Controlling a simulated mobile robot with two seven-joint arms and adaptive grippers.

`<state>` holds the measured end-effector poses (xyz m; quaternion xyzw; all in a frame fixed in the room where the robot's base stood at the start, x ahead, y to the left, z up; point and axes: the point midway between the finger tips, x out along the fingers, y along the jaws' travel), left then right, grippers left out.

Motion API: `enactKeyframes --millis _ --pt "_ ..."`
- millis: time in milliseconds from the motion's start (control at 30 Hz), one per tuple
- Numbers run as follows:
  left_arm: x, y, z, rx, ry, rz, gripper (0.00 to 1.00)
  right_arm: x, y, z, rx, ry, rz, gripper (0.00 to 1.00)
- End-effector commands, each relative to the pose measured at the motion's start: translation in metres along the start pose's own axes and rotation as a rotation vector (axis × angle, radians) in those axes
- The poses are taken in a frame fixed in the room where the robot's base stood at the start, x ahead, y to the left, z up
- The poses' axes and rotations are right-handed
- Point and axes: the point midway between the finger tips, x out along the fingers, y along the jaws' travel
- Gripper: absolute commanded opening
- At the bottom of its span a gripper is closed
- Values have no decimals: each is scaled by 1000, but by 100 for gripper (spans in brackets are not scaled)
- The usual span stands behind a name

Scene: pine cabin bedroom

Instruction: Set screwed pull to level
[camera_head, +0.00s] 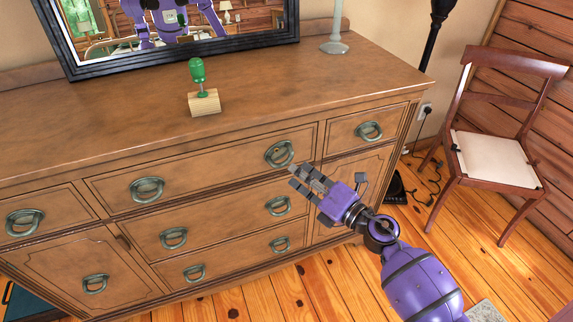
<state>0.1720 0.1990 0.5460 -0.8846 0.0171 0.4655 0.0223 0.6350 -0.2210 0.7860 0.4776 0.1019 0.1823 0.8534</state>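Several green-grey oval ring pulls are on the front of the wooden dresser (130,125). The top middle drawer's right-hand pull (279,154) looks tilted, its right end higher, though the slanted view makes the exact angle hard to judge. The same drawer's left-hand pull (147,189) looks closer to the drawer's line. My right gripper (294,177) is just below and right of the tilted pull, fingers pointing at the dresser front. Its fingers look apart with nothing between them; contact with the pull cannot be told. My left gripper is not directly in view.
A green-handled screwdriver (197,72) stands in a wooden block (204,103) on the dresser top. A dark-framed mirror (180,50) and a glass candlestick (334,40) stand behind. A chair (495,155) is at the right. Open floor lies before the dresser.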

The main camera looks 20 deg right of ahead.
Motion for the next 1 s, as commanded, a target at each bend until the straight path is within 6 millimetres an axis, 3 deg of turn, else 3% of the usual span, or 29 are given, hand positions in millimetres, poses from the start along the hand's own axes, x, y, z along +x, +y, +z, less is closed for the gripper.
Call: enactKeyframes --millis 100,300,667,900,1000 --pt "-1 0 -1 0 0 0 40 22 2 1 2 -2 3 28" --pt "0 0 -3 0 6 1 40 47 1 0 3 -2 1 28" --pt "1 1 -6 0 11 2 40 54 0 0 4 -2 0 28" --pt "1 1 -6 0 11 2 40 54 0 0 4 -2 0 0" --pt "0 1 -6 0 11 2 40 54 0 0 4 -2 0 0"
